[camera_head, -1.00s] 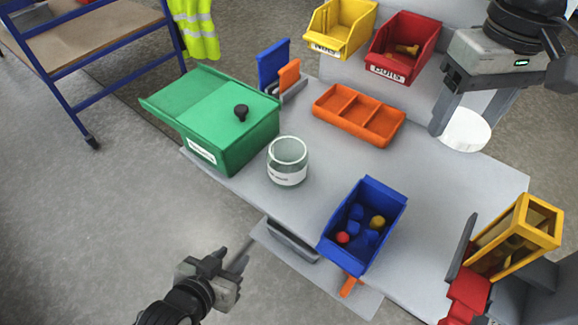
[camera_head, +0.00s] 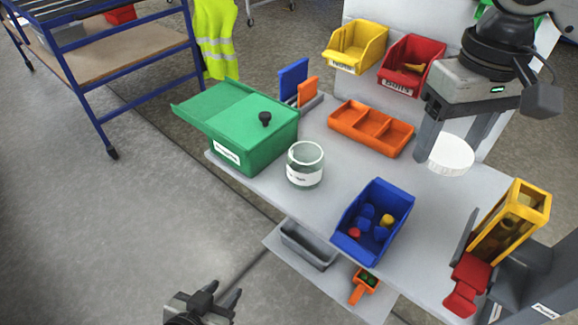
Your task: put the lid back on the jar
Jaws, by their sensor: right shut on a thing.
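The glass jar (camera_head: 305,167) stands upright and open on the grey table, with a white label on its front. The round white lid (camera_head: 451,156) is held by my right gripper (camera_head: 447,148) above the right part of the table, to the right of the jar and apart from it. The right gripper's fingers point down and are shut on the lid. My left gripper (camera_head: 218,301) is low at the bottom edge, off the table's front, with its two fingers apart and nothing between them.
A green box (camera_head: 262,150) with a black-knobbed lid stands left of the jar. An orange divided tray (camera_head: 371,129) lies behind it. A blue bin (camera_head: 348,242) with several small pieces stands in front. Yellow (camera_head: 356,50) and red (camera_head: 411,69) bins hang behind. A yellow-framed dispenser (camera_head: 508,222) stands at right.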

